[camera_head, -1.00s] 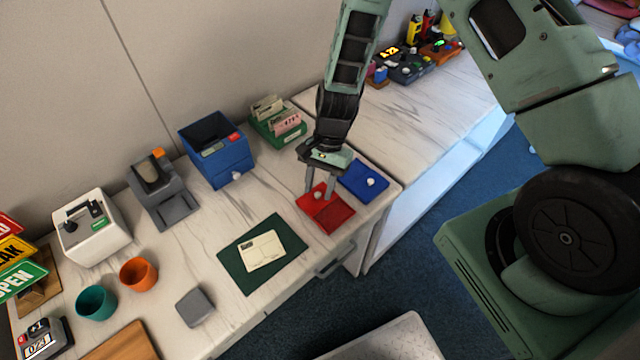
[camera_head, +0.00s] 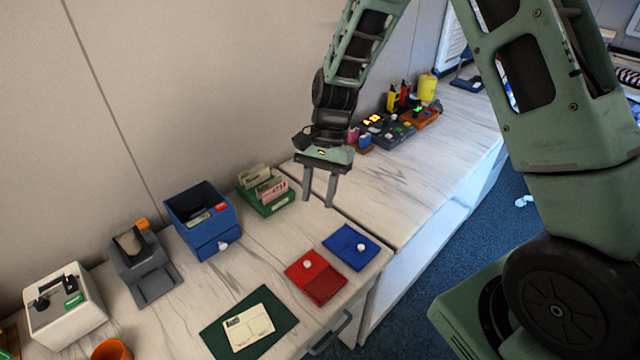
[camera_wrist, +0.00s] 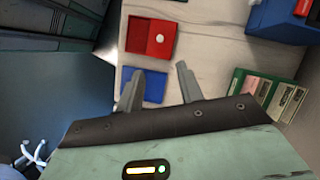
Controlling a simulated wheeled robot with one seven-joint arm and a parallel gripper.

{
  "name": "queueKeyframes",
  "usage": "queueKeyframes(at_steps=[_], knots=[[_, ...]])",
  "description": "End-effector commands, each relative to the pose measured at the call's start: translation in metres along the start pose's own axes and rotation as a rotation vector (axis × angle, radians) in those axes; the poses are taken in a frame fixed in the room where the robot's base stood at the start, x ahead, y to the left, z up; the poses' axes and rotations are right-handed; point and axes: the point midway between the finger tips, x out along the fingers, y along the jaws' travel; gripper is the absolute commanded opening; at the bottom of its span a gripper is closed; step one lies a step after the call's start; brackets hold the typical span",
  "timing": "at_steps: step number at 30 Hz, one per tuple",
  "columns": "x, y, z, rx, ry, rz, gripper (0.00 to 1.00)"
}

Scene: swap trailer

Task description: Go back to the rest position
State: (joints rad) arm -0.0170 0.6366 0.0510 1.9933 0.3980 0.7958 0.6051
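My gripper (camera_head: 319,188) is open and empty, raised above the white marbled counter with its fingers pointing down. In the head view it hangs between the green card holder (camera_head: 262,190) and the blue tray (camera_head: 351,246). The red tray (camera_head: 316,277), with a white knob or ball on it, lies below and in front of the gripper, apart from it. In the wrist view the two fingers (camera_wrist: 158,88) are spread with nothing between them. That view also shows the red tray (camera_wrist: 140,38), the blue tray (camera_wrist: 152,84) and the card holder (camera_wrist: 284,97).
A blue box (camera_head: 205,222), a grey device (camera_head: 142,264) and a white device (camera_head: 64,309) stand along the wall. A green mat (camera_head: 268,343) holds a pale card. A cluster of dark gadgets (camera_head: 388,130) stands behind the gripper. The right counter's front part is clear.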

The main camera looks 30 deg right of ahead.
Motion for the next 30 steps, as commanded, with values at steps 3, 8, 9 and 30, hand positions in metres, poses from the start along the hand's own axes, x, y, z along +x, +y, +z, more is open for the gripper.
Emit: queueKeyframes(at_steps=[3, 8, 9, 30], knots=[[-0.013, 0.000, -0.001, 0.000, 0.001, -0.002, 0.37], [-0.020, 0.000, 0.000, 0.000, 0.000, 0.001, 0.37], [-0.020, 0.000, 0.000, 0.000, 0.000, 0.001, 0.37], [-0.032, 0.003, 0.083, -0.349, 0.058, 0.028, 0.37]])
